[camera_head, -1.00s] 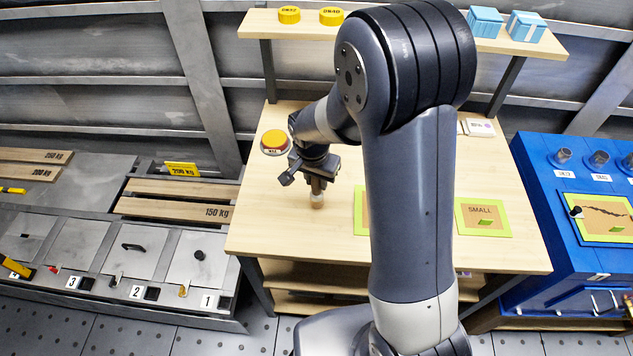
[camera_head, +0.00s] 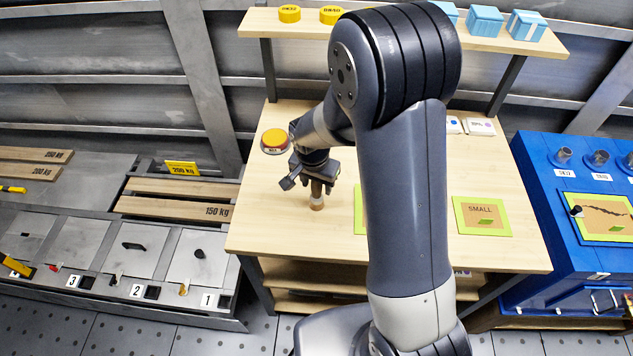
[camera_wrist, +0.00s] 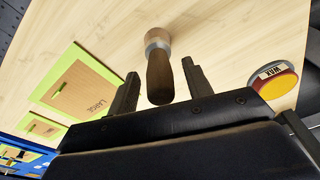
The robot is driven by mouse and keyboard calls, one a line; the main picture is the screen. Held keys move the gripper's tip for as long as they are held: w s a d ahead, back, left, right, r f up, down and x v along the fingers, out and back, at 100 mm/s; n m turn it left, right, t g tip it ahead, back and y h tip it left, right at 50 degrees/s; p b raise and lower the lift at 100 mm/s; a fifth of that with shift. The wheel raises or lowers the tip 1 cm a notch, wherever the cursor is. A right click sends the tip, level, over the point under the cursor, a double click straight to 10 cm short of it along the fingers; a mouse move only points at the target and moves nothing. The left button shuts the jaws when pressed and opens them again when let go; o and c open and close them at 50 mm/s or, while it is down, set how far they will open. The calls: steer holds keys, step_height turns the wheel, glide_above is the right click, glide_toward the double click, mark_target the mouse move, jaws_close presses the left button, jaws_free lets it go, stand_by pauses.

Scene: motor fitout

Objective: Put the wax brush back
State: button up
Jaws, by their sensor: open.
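The wax brush, with a wooden handle and a grey band, stands on the wooden table below my gripper in the head view (camera_head: 317,203). In the wrist view the brush (camera_wrist: 160,72) has its handle end toward the camera, between the two fingers. My gripper (camera_wrist: 158,72) is open, with a gap visible on each side of the handle. In the head view my gripper (camera_head: 317,182) hides the upper handle. The round yellow-topped tin labelled WAX (camera_head: 274,142) sits left of my gripper; it also shows at right in the wrist view (camera_wrist: 274,80).
A green-edged SMALL mat (camera_head: 482,216) lies right on the table. A LARGE mat (camera_wrist: 85,88) shows in the wrist view, partly hidden by my arm in the head view. Blue boxes (camera_head: 485,21) stand on the shelf above. A blue cabinet (camera_head: 560,235) is at right.

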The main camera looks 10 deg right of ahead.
mark_target(315, 204)
steer(key=shift+r, duration=0.1)
step_height(315, 204, up, 12)
steer(key=s, duration=0.1)
steer(key=shift+s+a+b, duration=0.3)
steer(key=shift+a+b, duration=0.05)
steer(key=shift+a, duration=0.1)
steer(key=shift+d, duration=0.1)
stand_by(1.3)
